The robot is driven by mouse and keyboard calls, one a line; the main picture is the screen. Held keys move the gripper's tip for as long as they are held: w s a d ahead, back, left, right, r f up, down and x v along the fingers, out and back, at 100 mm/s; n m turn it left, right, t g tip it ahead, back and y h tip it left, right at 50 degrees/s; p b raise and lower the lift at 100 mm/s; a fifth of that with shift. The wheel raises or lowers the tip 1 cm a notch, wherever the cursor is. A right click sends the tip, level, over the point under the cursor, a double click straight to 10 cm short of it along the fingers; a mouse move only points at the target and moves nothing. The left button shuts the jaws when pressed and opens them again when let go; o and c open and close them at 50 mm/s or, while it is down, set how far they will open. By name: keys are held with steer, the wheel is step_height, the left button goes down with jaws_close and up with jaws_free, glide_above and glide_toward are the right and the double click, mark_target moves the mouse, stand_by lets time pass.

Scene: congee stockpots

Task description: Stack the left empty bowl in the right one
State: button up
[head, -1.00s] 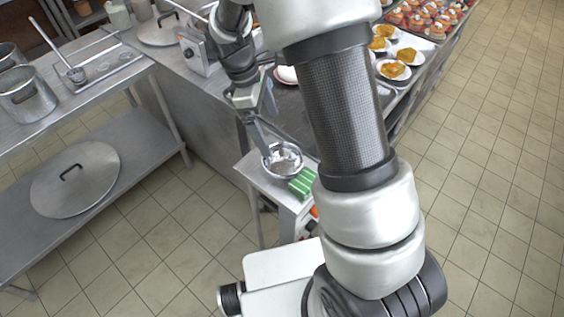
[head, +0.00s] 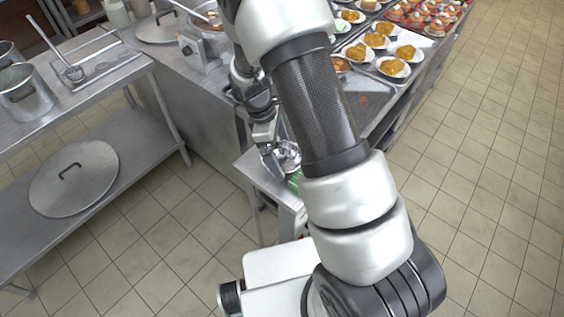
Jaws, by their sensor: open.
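A shiny metal bowl (head: 288,153) sits on the small steel side table (head: 262,181). My arm covers part of it on the right. I can make out only this one bowl on the table and cannot tell whether another is nested in it or hidden. My gripper (head: 272,163) is open, pointing down at the bowl's left side. One finger shows just left of the bowl's rim. I cannot tell whether it touches the bowl.
A green item (head: 295,182) lies in front of the bowl, partly hidden by my arm. Plates of orange food (head: 393,67) stand on the counter at the back right. A steel shelf with a round lid (head: 73,180) is at the left. The tiled floor is clear.

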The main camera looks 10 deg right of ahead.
steer(key=shift+r, duration=0.1)
steer(key=c, duration=1.2)
